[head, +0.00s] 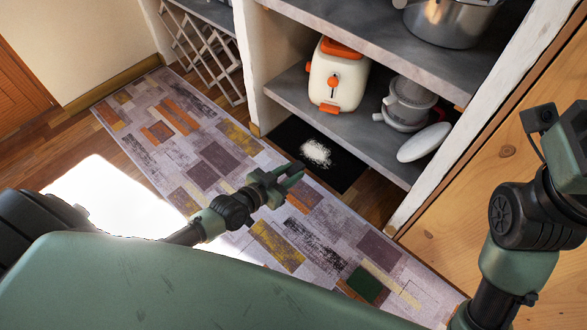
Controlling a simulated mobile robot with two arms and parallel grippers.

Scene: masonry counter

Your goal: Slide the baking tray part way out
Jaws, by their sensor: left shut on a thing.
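The baking tray (345,178) is a flat black sheet low down in the bay under the lower shelf, with a heap of white powder (317,153) on it. Its front edge shows at the mouth of the bay, and its back part is hidden under the shelf. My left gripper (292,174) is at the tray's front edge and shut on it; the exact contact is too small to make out. My right arm stands at the right, and its gripper is out of view.
The lower shelf (290,92) holds a white and orange toaster (338,75), a grey appliance (408,103) and a white disc (424,142). A steel pot (450,20) stands above. A patterned rug (215,155) covers the floor in front. A lattice rack (205,50) is at left.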

